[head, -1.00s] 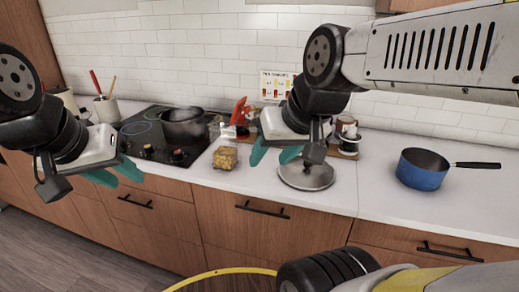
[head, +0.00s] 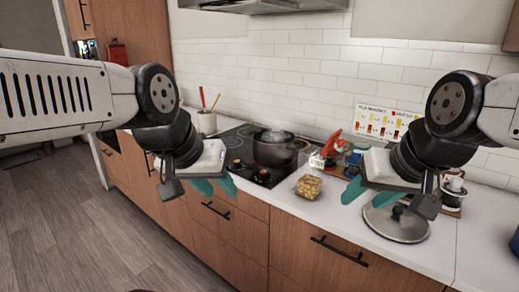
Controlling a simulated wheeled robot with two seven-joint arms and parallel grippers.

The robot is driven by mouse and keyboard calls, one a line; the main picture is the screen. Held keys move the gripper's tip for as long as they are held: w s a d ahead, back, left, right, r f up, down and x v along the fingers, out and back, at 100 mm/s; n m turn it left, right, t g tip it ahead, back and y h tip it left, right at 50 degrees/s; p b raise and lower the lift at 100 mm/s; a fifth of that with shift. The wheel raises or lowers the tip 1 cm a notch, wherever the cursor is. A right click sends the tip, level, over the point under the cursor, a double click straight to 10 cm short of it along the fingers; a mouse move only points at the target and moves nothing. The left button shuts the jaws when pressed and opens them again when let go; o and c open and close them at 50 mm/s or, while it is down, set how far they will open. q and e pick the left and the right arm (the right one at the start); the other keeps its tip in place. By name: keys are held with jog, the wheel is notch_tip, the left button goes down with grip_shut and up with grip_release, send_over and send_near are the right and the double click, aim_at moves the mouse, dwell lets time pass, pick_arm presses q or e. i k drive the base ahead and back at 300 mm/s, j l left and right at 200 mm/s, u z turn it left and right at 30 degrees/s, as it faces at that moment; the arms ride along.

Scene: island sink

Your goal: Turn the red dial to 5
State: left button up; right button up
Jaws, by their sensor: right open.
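Two small dials with reddish tops sit on the front edge of the black cooktop (head: 225,143): one dial (head: 236,164) at the left and one dial (head: 263,176) nearer the right front corner. Their markings are too small to read. My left gripper (head: 214,187) has its teal fingers apart and empty, in front of the counter edge, just left of and below the dials in the picture, not touching them. My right gripper (head: 368,190) is open and empty over the counter to the right, well away from the dials.
A dark lidded pot (head: 273,150) stands on the cooktop behind the dials. A clear container of yellowish food (head: 308,186) sits right of the cooktop. A pot lid (head: 397,223) lies under my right gripper. A utensil crock (head: 207,122) stands at the back left. The floor at left is clear.

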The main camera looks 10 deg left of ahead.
aim_at(264, 174)
jog(key=i+j, duration=0.25)
jog(key=j, duration=0.15)
jog(key=i+j, duration=0.2)
jog(key=j, duration=0.2)
jog(key=i+j+u, duration=0.1)
jog(key=i+j, duration=0.15)
jog(key=j, duration=0.15)
